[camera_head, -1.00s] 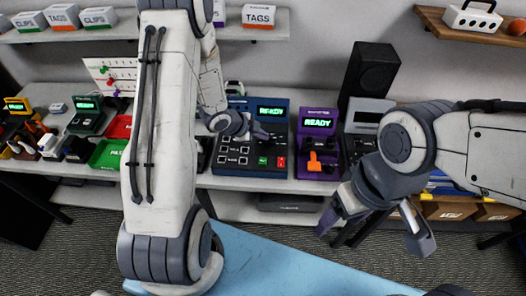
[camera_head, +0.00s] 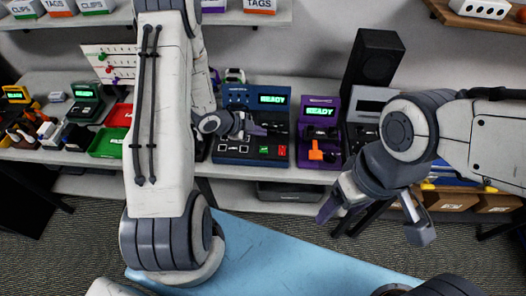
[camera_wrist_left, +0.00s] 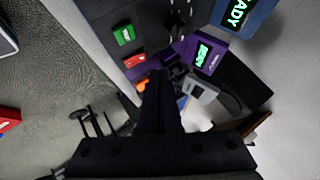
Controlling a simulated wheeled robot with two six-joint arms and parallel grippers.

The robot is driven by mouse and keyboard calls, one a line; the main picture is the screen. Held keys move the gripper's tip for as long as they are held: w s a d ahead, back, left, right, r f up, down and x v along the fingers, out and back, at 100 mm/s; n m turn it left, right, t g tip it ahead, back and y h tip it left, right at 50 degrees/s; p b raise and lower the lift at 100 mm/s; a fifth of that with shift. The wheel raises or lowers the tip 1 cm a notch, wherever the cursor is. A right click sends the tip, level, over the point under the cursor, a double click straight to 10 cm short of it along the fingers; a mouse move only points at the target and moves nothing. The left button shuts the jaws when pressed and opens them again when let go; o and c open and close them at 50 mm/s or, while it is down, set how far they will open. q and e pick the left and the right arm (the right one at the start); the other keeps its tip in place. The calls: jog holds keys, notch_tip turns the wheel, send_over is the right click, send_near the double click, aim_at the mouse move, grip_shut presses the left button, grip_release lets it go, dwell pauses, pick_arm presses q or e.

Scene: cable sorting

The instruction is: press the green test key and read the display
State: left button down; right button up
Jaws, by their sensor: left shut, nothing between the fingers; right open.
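The blue test device (camera_head: 236,147) stands on the shelf top in the head view. Its display (camera_head: 272,99) reads READY in green; part of it also shows in the left wrist view (camera_wrist_left: 237,12). The green key (camera_head: 264,149) is at the lower right of the panel, just left of a red key (camera_head: 282,150). In the left wrist view the green key (camera_wrist_left: 124,35) is lit and uncovered. My left gripper (camera_head: 260,130) is shut and empty, over the panel beyond the green key, apart from it in the picture. My right gripper (camera_head: 373,222) is open and empty in front of the shelf.
A purple device (camera_head: 318,108) with its own READY display stands right of the blue one. A black speaker (camera_head: 373,60) and a grey device (camera_head: 368,105) are further right. Green (camera_head: 106,143) and red trays lie left. A blue surface (camera_head: 270,255) is below.

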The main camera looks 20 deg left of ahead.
aim_at(260, 150)
pick_arm(q)
notch_tip(260, 150, down, 6)
jog(key=b, duration=0.4)
pick_arm(e)
notch_tip(260, 150, down, 5)
dwell(1.6)
pick_arm(q)
jog(key=shift+f+b, duration=0.4)
jog(key=shift+b, duration=0.05)
pick_arm(e)
jog(key=shift+f, duration=0.4)
pick_arm(q)
jog(key=shift+f+b, duration=0.4)
pick_arm(e)
jog(key=shift+f, duration=0.35)
pick_arm(q)
jog(key=shift+r, duration=0.1)
pick_arm(e)
jog(key=shift+r, duration=0.1)
pick_arm(q)
jog(key=shift+r+p, duration=0.7)
jog(key=shift+r, duration=0.05)
pick_arm(e)
jog(key=shift+r, duration=0.55)
pick_arm(q)
notch_tip(260, 150, up, 5)
jog(key=p, duration=0.4)
pick_arm(e)
notch_tip(260, 150, up, 4)
jog(key=shift+f, duration=0.1)
